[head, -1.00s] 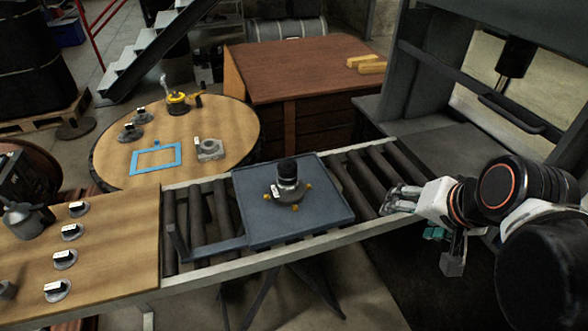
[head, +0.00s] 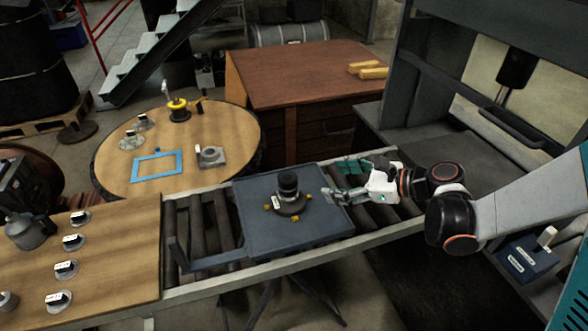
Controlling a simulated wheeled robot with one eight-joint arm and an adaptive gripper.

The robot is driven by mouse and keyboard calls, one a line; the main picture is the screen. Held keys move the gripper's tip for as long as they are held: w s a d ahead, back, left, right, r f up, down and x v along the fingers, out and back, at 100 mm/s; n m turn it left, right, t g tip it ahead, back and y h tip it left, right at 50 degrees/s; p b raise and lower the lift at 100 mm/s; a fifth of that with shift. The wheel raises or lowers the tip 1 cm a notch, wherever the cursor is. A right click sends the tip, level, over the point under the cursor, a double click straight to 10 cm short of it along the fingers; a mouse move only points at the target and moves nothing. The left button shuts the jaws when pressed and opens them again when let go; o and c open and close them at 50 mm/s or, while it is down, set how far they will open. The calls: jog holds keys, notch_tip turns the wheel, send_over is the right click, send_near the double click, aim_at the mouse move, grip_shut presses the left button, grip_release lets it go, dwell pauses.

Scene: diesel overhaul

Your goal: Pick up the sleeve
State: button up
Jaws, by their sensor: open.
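A dark, upright cylinder (head: 288,184), which looks like the sleeve, stands in a grey round base (head: 290,205) with small yellow pieces around it. The base sits on a blue-grey tray (head: 255,235) on the roller conveyor. I cannot tell whether the cylinder is loose or part of the base. My gripper (head: 331,196) is open and empty. It is over the tray's right edge, pointing left, a short gap to the right of the cylinder and base.
The roller conveyor (head: 205,215) runs from a wooden bench (head: 115,240) with labelled parts to a grey press (head: 440,140). A round table (head: 215,125) holds a blue frame (head: 157,166) and more parts. A brown desk (head: 310,75) stands behind.

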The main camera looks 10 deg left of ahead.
aim_at(289, 178)
jog(key=shift+m+y, duration=0.8)
jog(key=x, duration=0.3)
jog(key=b+x, duration=0.1)
jog(key=x, duration=0.3)
jog(key=f+x, duration=0.1)
jog(key=x, duration=0.2)
jog(key=shift+b, duration=0.35)
jog(key=x, duration=0.1)
jog(key=b+x, duration=0.1)
jog(key=x, duration=0.1)
jog(key=b+x, duration=0.1)
jog(key=shift+s+a+f, duration=0.25)
jog(key=shift+a+f, duration=0.05)
jog(key=shift+a, duration=0.05)
jog(key=shift+w+a, duration=0.15)
jog(key=shift+a, duration=0.2)
jog(key=c, duration=1.4)
